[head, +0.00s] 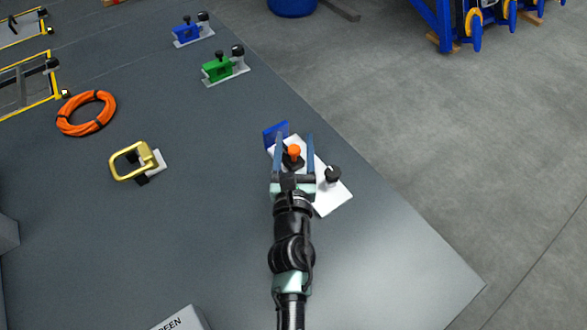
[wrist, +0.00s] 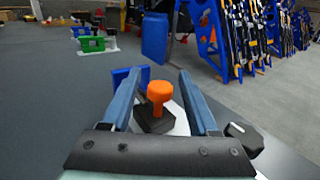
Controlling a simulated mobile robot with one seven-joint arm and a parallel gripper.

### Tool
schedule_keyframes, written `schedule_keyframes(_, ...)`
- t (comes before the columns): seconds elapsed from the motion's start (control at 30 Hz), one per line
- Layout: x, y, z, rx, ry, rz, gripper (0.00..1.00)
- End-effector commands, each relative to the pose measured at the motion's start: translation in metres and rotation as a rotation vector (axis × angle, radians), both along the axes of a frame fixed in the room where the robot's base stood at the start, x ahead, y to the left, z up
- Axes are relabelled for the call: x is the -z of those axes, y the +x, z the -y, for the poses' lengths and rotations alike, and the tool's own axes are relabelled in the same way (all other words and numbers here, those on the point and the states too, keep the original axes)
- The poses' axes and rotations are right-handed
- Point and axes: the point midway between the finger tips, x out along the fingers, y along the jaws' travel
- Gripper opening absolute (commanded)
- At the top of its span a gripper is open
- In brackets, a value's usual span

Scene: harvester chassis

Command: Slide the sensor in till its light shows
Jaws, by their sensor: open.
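The likely sensor, an orange-topped part on a black base (head: 294,151), sits on a tilted white plate (head: 333,198). A blue upright plate (head: 275,135) stands at the white plate's far end, and a black knob (head: 333,174) is on its right side. My gripper (head: 293,139) is open, its two blue fingers on either side of the orange top. In the wrist view the orange top (wrist: 160,92) stands between the fingers with gaps at both sides, and the blue plate (wrist: 128,78) is behind the left finger. I see no lit light. The fingers hide part of the base.
Green (head: 220,67) and blue (head: 187,33) blocks on grey plates stand farther back. An orange coil (head: 86,113) and a gold handle (head: 131,161) lie to the left. The dark deck (head: 220,230) is clear around the white plate; its right edge drops to the floor.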

Motion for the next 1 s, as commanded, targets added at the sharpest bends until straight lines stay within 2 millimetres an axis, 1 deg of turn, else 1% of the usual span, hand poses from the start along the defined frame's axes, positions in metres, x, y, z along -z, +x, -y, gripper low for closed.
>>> schedule_keyframes(0.3,0.001,-0.061,-0.001,-0.001,0.0,-0.002,0.6)
schedule_keyframes(0.5,0.001,-0.094,0.0,0.0,-0.001,-0.003,0.6)
schedule_keyframes(0.6,0.001,-0.105,0.0,0.0,0.0,-0.001,0.6)
schedule_keyframes(0.7,0.001,-0.112,0.0,-0.001,0.0,0.0,0.6)
schedule_keyframes(0.8,0.0,-0.115,0.0,-0.001,0.0,0.0,0.6)
schedule_keyframes(1.0,-0.001,-0.116,0.0,0.0,-0.001,0.0,0.6)
